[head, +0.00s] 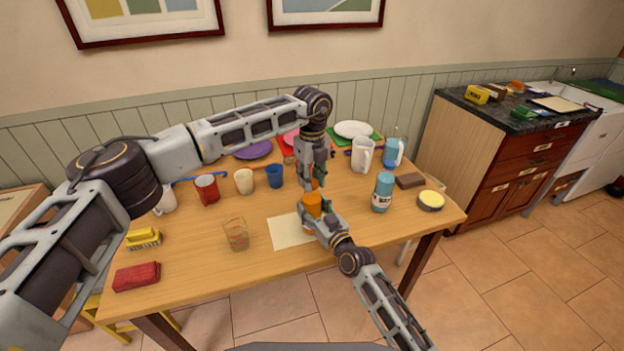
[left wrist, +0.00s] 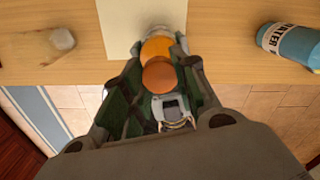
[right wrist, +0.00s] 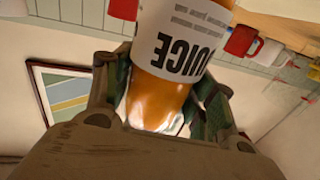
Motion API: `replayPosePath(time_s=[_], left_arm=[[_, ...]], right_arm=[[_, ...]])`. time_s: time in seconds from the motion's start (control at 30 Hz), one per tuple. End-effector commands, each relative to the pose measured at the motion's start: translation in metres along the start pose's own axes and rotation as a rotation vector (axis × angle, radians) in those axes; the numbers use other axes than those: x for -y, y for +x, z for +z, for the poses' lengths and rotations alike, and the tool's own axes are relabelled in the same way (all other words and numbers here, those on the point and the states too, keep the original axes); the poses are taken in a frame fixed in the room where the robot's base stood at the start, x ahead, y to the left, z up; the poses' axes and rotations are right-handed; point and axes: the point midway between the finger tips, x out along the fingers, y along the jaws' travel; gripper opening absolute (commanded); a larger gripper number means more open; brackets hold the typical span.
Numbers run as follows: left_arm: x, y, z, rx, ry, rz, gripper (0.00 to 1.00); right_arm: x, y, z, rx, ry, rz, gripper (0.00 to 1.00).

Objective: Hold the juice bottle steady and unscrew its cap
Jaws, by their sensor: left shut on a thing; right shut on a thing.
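The orange juice bottle (head: 312,203) is near the table's front, by the right edge of a cream sheet (head: 289,232). Its white JUICE label (right wrist: 178,42) fills the top of the right wrist view. My right gripper (head: 314,222), from the front right, is shut around the bottle's orange body (right wrist: 158,97). My left gripper (head: 316,183) points down from above. In the left wrist view, the round orange-brown cap (left wrist: 159,76) lies between its fingers, over the bottle (left wrist: 157,48). The fingers hide the cap's sides, and I cannot tell whether the bottle's base touches the table.
A glass (head: 235,234) stands left of the sheet. Several cups, plates and a white pitcher (head: 362,155) stand behind.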

Motion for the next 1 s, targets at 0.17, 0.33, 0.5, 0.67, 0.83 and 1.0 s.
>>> replayPosePath(time_s=[0.17, 0.33, 0.5, 0.67, 0.83, 1.0], left_arm=[[0.0, -0.0005, 0.0015, 0.002, -0.142, -0.002, 0.0], [-0.0001, -0.0005, 0.0015, 0.002, -0.277, -0.002, 0.0], [-0.0002, -0.0006, 0.0016, 0.002, -0.411, -0.002, 0.0], [-0.0003, -0.0007, 0.0016, 0.002, -0.511, -0.002, 0.0], [-0.0003, -0.0007, 0.0014, 0.002, -0.504, -0.002, 0.0], [-0.0003, -0.0007, 0.0019, 0.002, -0.506, -0.002, 0.0]], right_arm=[[0.0008, -0.0002, 0.0002, 0.0, -0.001, -0.001, 0.0], [0.0009, -0.0002, 0.0002, 0.0, 0.0, -0.001, 0.0], [0.0009, -0.0002, 0.0002, 0.0, 0.0, -0.001, 0.0], [0.0009, -0.0002, 0.0002, 0.0, 0.0, -0.001, 0.0], [0.0008, -0.0002, 0.0003, 0.0, 0.0, -0.001, 0.0], [0.0006, -0.0001, 0.0003, 0.001, 0.001, -0.001, 0.0]])
